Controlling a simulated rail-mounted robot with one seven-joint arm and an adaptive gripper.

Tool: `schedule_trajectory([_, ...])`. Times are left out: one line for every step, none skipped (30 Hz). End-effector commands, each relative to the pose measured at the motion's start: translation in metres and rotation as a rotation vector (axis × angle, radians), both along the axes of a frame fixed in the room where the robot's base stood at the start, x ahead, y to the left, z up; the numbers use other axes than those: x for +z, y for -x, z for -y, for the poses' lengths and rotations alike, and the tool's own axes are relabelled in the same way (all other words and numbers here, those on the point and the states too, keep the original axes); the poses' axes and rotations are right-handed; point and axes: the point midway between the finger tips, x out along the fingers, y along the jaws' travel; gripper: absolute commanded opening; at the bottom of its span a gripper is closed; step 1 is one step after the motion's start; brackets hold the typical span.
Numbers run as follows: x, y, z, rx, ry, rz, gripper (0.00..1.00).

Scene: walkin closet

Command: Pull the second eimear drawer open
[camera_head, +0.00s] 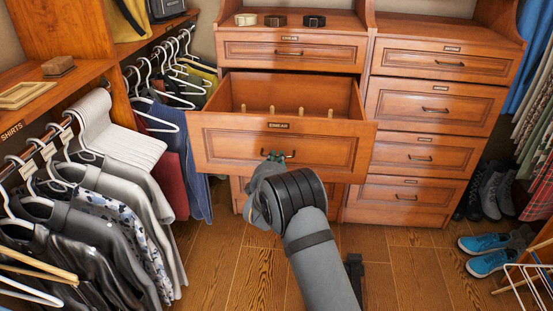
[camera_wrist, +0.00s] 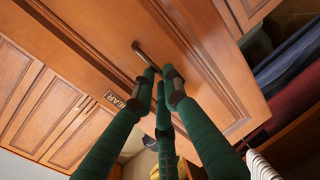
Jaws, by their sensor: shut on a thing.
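The eimear drawer (camera_head: 220,149) is the second one down in the left wooden dresser. It stands pulled well out, and its inside shows with several small wooden pegs or dividers. Its label reads EIMEAR. My gripper (camera_head: 273,156) is at the handle (camera_head: 291,154) on the drawer's front, its green fingers closed at it. In the wrist view my gripper (camera_wrist: 163,78) has its dark green fingertips shut on the dark handle (camera_wrist: 146,52), with the label (camera_wrist: 115,99) beside it. Part of the handle is hidden by the fingers.
Another dresser column (camera_head: 436,98) with several shut drawers stands at the right. Hanging clothes (camera_head: 95,210) line the left side. Blue shoes (camera_head: 490,262) lie on the floor at the right. The wooden floor (camera_head: 240,265) before the dresser is mostly clear.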

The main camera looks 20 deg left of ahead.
Motion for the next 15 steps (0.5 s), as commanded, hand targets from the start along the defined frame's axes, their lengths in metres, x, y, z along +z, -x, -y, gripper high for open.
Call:
schedule_trajectory([0.0006,0.0000,-0.0003,0.001,0.000,0.001,0.00])
schedule_trajectory([0.0006,0.0000,-0.0003,0.001,0.000,0.001,0.00])
schedule_trajectory([0.0007,-0.0001,-0.0003,0.001,0.000,0.001,0.00])
schedule_trajectory([0.0007,0.0000,-0.0004,0.001,-0.001,0.002,0.00])
schedule_trajectory([0.0007,-0.0001,-0.0003,0.001,-0.001,0.002,0.00])
schedule_trajectory([0.0008,-0.0001,-0.0004,0.001,-0.001,0.002,0.00])
schedule_trajectory([0.0008,-0.0001,-0.0004,0.001,-0.001,0.002,0.00])
schedule_trajectory([0.0008,-0.0001,-0.0004,0.001,-0.001,0.002,0.00])
schedule_trajectory([0.0007,0.0000,-0.0004,0.001,-0.001,0.002,0.13])
schedule_trajectory([0.0007,0.0000,-0.0004,0.001,0.000,0.001,0.15])
schedule_trajectory([0.0007,0.0000,-0.0004,0.001,0.000,0.001,0.16])
schedule_trajectory([0.0007,0.0000,-0.0004,0.001,0.000,0.001,0.19])
schedule_trajectory([0.0007,0.0000,-0.0004,0.001,0.000,0.001,0.20])
schedule_trajectory([0.0007,-0.0001,-0.0003,0.001,0.000,0.001,0.22])
schedule_trajectory([0.0006,0.0000,-0.0003,0.001,0.000,0.001,0.24])
